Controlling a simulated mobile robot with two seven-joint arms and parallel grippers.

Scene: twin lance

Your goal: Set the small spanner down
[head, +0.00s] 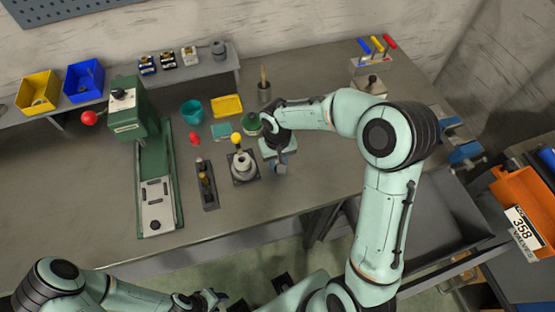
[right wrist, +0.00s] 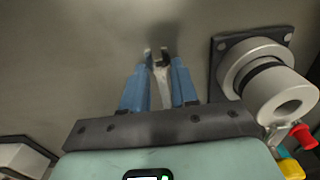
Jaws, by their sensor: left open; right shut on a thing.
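The small spanner (right wrist: 160,88) is a grey metal piece with an open-ended jaw. It shows in the right wrist view between the two blue fingers of my right gripper (right wrist: 157,84), which is shut on it. The spanner's open end points away from the gripper, over the grey bench top. I cannot tell whether it touches the bench. In the head view my right gripper (head: 280,168) points down at the bench, and the spanner is too small to make out there. My left gripper (head: 212,298) is open, low in the head view, in front of the bench's front edge.
A round metal fixture (head: 243,166) on a dark square plate stands just left of my right gripper; it also shows in the right wrist view (right wrist: 265,75). A green press (head: 155,190) stands further left.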

